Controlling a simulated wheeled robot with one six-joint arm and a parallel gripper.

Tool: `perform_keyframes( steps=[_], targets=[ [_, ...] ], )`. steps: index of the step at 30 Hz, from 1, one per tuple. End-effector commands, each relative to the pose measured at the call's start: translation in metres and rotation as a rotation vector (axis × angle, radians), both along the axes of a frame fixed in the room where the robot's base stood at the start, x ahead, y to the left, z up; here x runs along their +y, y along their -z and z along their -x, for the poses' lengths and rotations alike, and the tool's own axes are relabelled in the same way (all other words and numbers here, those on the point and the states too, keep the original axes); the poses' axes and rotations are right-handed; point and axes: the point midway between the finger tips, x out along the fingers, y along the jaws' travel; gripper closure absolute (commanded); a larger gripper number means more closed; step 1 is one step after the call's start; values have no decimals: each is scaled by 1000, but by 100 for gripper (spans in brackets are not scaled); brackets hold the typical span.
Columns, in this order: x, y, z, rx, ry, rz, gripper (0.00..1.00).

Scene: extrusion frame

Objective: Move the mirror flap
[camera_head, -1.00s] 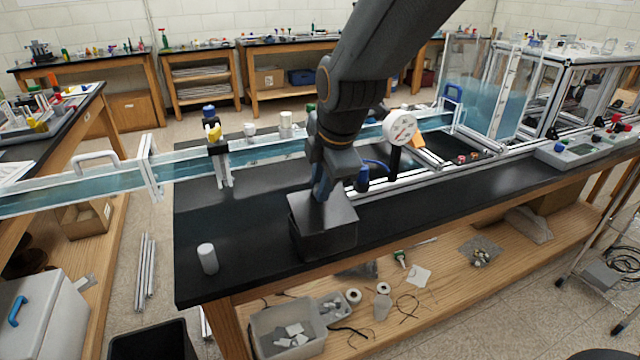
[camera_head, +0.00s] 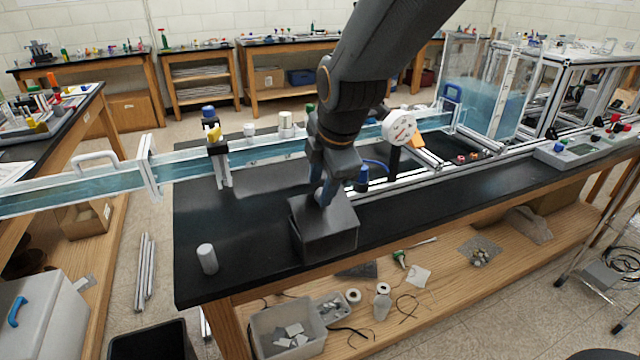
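My dark arm comes down from the top and ends at my gripper (camera_head: 325,190), over the middle of the black bench. The end of the arm meets a dark grey box-like block (camera_head: 323,228) near the front edge. I cannot tell whether this block is part of my gripper or a separate thing. No fingertips show, so opening and contact are unclear. I cannot pick out the mirror flap with certainty; my arm hides part of the bench. A small orange plate (camera_head: 417,140) stands right of the arm, beside a round white dial (camera_head: 399,126).
A long clear water channel (camera_head: 265,150) runs across the bench behind my arm. A white cylinder (camera_head: 207,258) stands at the front left. A dark clamp stand (camera_head: 218,150) is at the channel. A control box (camera_head: 572,152) sits at the right. The bench's left front is mostly clear.

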Motion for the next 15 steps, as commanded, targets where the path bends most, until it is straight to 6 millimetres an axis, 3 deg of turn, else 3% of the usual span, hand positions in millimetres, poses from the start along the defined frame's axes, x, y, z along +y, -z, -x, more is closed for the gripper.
perform_keyframes(
  steps=[15],
  targets=[
    [-4, -28, 14, -2, -1, 0, 61]
  ],
)
